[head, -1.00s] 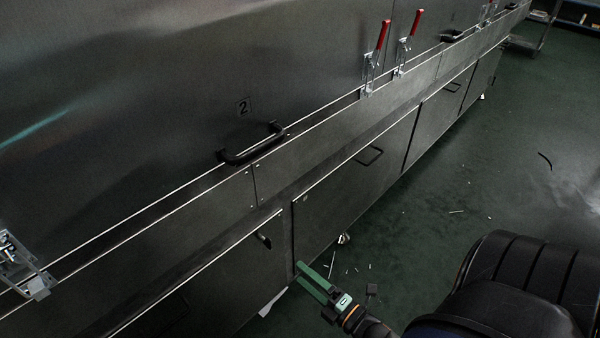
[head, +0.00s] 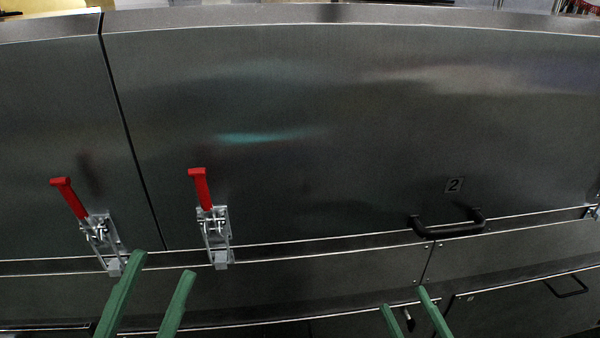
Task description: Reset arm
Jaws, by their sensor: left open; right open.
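My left gripper (head: 161,276) shows at the bottom left of the head view, its two green fingers apart and empty. Its fingertips appear just below two toggle clamps; whether they touch anything I cannot tell. My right gripper (head: 402,298) shows at the bottom, right of the middle, its green fingers apart and empty. The left clamp (head: 101,238) and the right clamp (head: 214,232) are metal with red handles pointing up. The arms behind both grippers are out of view.
A large dark metal panel (head: 330,130) marked 2 fills the view. A black handle (head: 447,224) sits at its lower edge. Lower doors (head: 530,300) run below, one with a black handle (head: 566,288). More clamp hardware (head: 592,212) shows at the right edge.

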